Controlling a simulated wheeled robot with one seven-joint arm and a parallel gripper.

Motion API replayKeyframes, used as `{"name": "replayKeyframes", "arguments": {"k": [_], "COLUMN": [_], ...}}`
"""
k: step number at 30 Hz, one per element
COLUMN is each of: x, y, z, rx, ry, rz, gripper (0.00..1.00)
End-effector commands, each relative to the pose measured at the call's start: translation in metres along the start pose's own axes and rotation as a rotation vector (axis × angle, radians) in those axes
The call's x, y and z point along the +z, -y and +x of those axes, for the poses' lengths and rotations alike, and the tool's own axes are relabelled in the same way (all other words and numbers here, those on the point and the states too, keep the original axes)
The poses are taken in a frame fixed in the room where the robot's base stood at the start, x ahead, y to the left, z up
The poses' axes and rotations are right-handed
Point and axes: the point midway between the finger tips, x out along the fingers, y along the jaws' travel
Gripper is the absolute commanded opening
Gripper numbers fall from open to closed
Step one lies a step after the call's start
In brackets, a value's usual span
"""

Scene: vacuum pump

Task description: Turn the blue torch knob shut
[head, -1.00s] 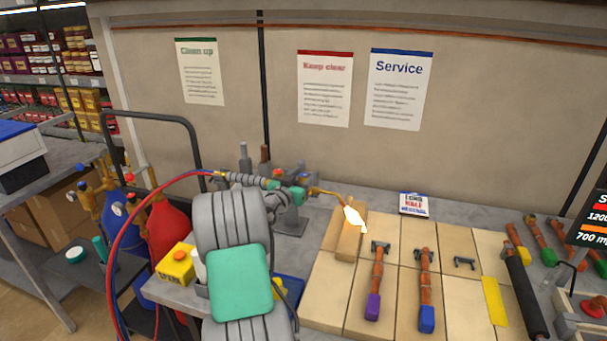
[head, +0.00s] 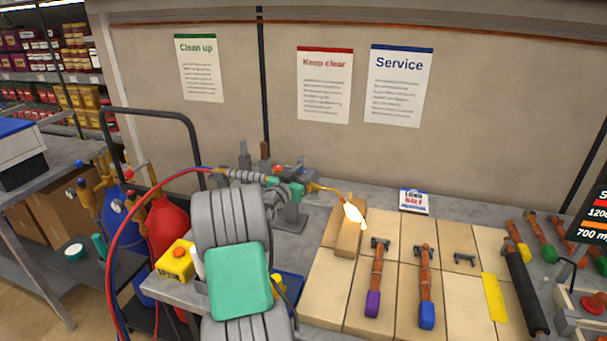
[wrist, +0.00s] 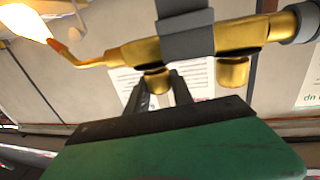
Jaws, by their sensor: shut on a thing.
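The brass torch (head: 322,188) sits level at the back of the bench, its bent tip burning with a bright flame (head: 354,214). In the wrist view the brass torch body (wrist: 185,47) crosses the top, with a grey clamp around it and the flame (wrist: 25,22) at the left. My gripper (wrist: 162,88) is shut at the brass stub (wrist: 153,80) nearer the flame, one dark finger on each side. The knob between the fingers is mostly hidden, and I cannot see its blue colour. A second brass stub (wrist: 233,72) is free. A red knob (head: 278,168) shows on the torch.
The flame points at a tan block (head: 346,240) on the bench. Copper pipe pieces (head: 425,285) lie on tan tiles to the right. A red hose (head: 125,225) loops at the left beside a red cylinder (head: 172,230). A yellow box (head: 176,262) stands near my arm.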

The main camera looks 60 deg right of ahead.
Motion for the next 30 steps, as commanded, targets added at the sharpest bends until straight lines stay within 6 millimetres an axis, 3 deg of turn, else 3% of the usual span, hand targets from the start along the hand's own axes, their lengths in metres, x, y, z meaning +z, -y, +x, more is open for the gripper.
{"name": "replayKeyframes", "arguments": {"k": [3,16,17,24,30], "x": [0.0076,-0.0003,-0.0003,-0.0002,-0.0001], "y": [0.0014,-0.0002,-0.0002,-0.0002,-0.0003], "z": [0.0003,-0.0002,-0.0003,-0.0002,-0.0002], "rx": [0.031,0.069,0.069,0.069,0.069], "ry": [-0.006,-0.001,-0.001,-0.001,-0.001], "rz": [0.002,0.001,0.001,0.001,0.001], "gripper": [0.00,0.00,0.29,0.48,0.49]}}
